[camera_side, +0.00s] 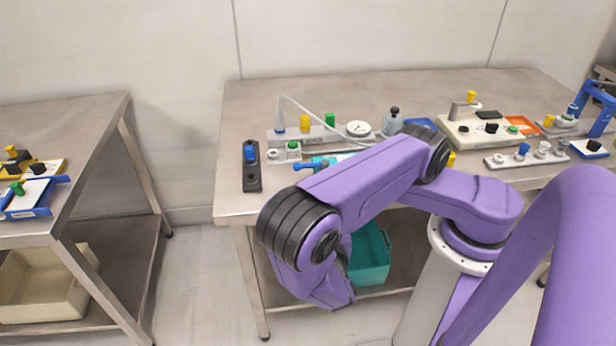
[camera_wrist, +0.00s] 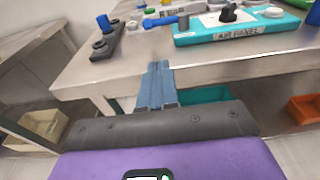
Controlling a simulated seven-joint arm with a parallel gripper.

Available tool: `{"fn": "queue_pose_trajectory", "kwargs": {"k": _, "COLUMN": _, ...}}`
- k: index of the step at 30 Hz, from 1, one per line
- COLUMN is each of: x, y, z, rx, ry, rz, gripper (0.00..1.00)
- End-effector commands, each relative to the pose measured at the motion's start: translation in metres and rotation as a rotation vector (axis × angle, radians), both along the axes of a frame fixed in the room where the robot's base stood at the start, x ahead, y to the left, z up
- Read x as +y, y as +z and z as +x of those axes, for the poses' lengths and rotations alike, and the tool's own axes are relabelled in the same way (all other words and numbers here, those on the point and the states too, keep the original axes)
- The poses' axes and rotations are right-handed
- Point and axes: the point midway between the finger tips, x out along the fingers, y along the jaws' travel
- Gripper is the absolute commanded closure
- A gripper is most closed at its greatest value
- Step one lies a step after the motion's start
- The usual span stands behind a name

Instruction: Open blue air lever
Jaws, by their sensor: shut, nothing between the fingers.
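The blue air lever (camera_wrist: 163,22) sticks out to the left from the left end of a teal panel (camera_wrist: 240,34) labelled AIR PANEL. The lever also shows in the side view (camera_side: 305,166), lying roughly level, with part of the teal panel (camera_side: 323,160) behind my arm. My gripper (camera_wrist: 158,68) has its blue-grey fingers together and empty. In the wrist view the fingertips appear below the lever, in front of the table's front edge, apart from the lever. In the side view my arm hides the fingers.
A dark block with a blue knob (camera_side: 250,165) stands left of the lever. A rail of coloured fittings (camera_side: 311,136) stands behind it. The table's front edge (camera_wrist: 120,78) lies between my fingers and the panel. A teal bin (camera_side: 371,255) sits below the table.

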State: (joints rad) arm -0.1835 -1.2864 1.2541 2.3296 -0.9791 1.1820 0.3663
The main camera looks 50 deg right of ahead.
Motion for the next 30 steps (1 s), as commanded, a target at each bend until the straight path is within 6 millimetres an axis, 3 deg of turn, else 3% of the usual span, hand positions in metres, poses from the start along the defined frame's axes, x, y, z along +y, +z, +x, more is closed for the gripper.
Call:
{"fn": "queue_pose_trajectory", "kwargs": {"k": 14, "x": -0.004, "y": -0.001, "z": 0.004, "rx": -0.001, "ry": -0.001, "rz": -0.002, "gripper": 1.0}}
{"fn": "queue_pose_trajectory", "kwargs": {"k": 30, "x": -0.062, "y": -0.01, "z": 0.06, "rx": 0.001, "ry": -0.006, "rz": -0.002, "gripper": 1.0}}
